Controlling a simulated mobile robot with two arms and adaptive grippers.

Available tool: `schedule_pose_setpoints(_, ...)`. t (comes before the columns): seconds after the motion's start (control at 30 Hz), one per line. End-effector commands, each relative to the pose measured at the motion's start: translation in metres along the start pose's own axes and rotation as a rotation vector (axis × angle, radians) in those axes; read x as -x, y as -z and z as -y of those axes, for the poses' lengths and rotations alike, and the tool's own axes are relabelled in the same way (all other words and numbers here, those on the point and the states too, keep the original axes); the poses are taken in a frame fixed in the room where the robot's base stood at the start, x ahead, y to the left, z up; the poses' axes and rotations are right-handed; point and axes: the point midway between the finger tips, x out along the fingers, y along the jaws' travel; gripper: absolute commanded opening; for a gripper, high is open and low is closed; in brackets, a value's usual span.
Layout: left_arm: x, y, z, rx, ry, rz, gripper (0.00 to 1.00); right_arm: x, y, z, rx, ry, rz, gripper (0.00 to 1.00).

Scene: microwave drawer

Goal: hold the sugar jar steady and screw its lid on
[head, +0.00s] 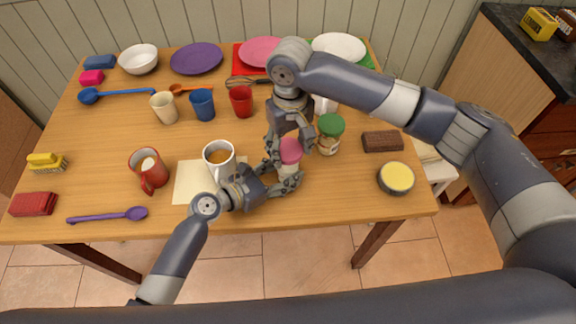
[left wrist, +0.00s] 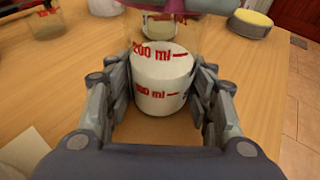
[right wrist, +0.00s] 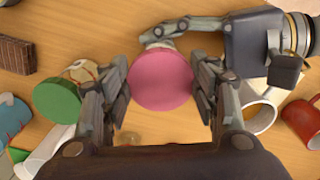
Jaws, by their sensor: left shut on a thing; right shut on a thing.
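The sugar jar (head: 289,171) stands upright near the table's front edge, right of the middle. It is clear, with white sugar (left wrist: 163,85) and red millilitre marks in the left wrist view. My left gripper (head: 283,172) is shut around the jar's body from the left. The pink lid (head: 290,151) is at the jar's top and shows from above in the right wrist view (right wrist: 160,80). My right gripper (head: 289,143) is shut on the lid from above, one finger on each side. I cannot tell how far the lid is threaded.
A green-lidded jar (head: 330,126) stands close right of my right gripper. A white mug (head: 219,160) with brown drink is just left of the jar. A brown block (head: 383,141) and a yellow-topped round tub (head: 396,178) lie to the right.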

Motion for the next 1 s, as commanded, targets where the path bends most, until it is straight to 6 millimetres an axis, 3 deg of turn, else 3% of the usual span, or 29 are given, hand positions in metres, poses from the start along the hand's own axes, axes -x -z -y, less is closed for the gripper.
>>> schedule_pose_setpoints(1.0,0.0000,0.0013,0.0007,0.001,0.001,-0.002,0.36,-0.0057,-0.0005,0.0001,0.000,0.000,0.001,0.45)
